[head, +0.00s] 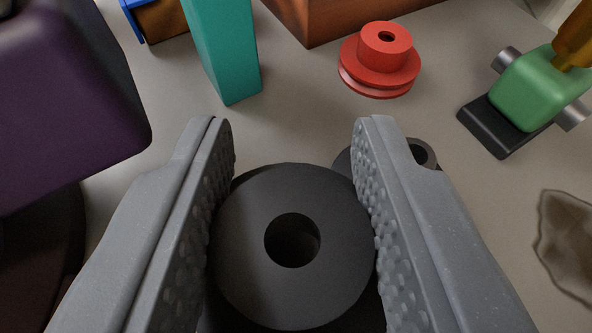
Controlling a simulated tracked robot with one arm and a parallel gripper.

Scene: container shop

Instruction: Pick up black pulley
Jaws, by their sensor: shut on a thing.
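The black pulley (245,275) is in the lower middle of the head view, a dark round piece with a hole through its centre, seen close from above. My gripper (294,150) has its two grey, studded fingers on either side of it, shut on it. The fingers press against its left and right sides. Its lower part is in shadow and partly hidden by the fingers, so I cannot tell whether it touches the surface.
A dark grey holed part (427,153) lies partly hidden behind the right finger. A red pulley (380,60), a teal block (224,50) and a brown box (330,15) stand behind. A green part (535,88) is at right, a purple block (65,100) close at left.

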